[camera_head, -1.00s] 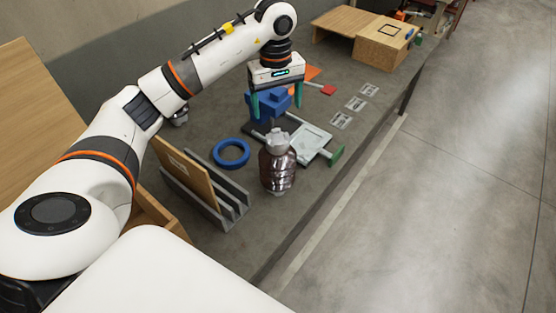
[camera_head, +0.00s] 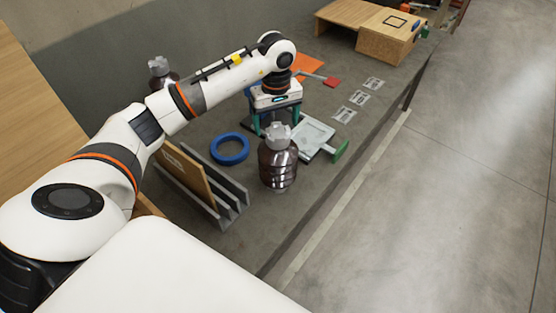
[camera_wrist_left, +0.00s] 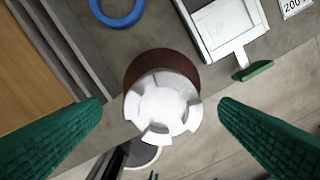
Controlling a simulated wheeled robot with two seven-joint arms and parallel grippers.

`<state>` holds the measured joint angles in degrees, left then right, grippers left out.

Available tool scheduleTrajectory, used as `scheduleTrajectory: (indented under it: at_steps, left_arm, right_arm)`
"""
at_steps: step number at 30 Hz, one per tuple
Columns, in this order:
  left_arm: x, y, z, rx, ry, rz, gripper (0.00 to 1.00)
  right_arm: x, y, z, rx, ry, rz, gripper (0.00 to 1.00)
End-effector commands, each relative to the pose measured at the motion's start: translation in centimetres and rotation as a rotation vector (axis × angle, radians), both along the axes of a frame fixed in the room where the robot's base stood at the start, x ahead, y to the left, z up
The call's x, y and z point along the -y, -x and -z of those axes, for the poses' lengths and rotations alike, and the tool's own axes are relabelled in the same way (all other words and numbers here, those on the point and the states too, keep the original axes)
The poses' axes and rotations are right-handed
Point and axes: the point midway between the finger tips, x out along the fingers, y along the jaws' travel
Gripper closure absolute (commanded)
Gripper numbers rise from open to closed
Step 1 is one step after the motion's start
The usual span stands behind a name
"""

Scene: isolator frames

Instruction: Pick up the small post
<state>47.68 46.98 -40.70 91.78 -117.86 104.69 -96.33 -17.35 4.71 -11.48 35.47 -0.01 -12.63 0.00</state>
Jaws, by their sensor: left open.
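A dark brown ribbed post (camera_head: 278,166) with a grey notched cap stands upright near the bench's front edge. In the left wrist view its pale cap (camera_wrist_left: 162,106) shows from above, between the two finger lines, with the brown body beyond it. A similar brown post with a grey cap (camera_head: 159,66) stands at the back, partly hidden by my left arm. My left gripper (camera_head: 276,124) is open, fingers pointing down, just behind the front post's cap in the picture. Both green fingers show in the wrist view, apart from the cap. My right gripper is out of view.
A blue ring (camera_head: 230,149) lies left of the front post. A grey slotted rack (camera_head: 232,207) holds a wooden board (camera_head: 188,173). A pale plate (camera_head: 315,134) with a green-ended handle (camera_head: 341,150) lies to the right. Wooden boxes (camera_head: 383,42) stand farther back.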

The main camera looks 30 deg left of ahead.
Motion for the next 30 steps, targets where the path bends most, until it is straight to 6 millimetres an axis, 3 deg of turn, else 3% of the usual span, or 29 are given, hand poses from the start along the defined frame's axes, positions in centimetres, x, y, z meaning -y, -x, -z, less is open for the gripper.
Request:
scheduleTrajectory:
  at_steps: [9,18,30]
  left_arm:
    - [0.3,-0.1,4.3,-0.003,0.0,0.0,0.16]
    - [0.3,-0.1,4.8,0.0,0.0,0.001,0.16]
    - [0.3,-0.1,4.8,0.0,0.0,0.001,0.81]
  right_arm:
    - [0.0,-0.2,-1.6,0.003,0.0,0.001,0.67]
    - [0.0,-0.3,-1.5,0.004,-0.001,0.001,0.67]
    - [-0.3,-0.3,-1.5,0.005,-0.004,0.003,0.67]
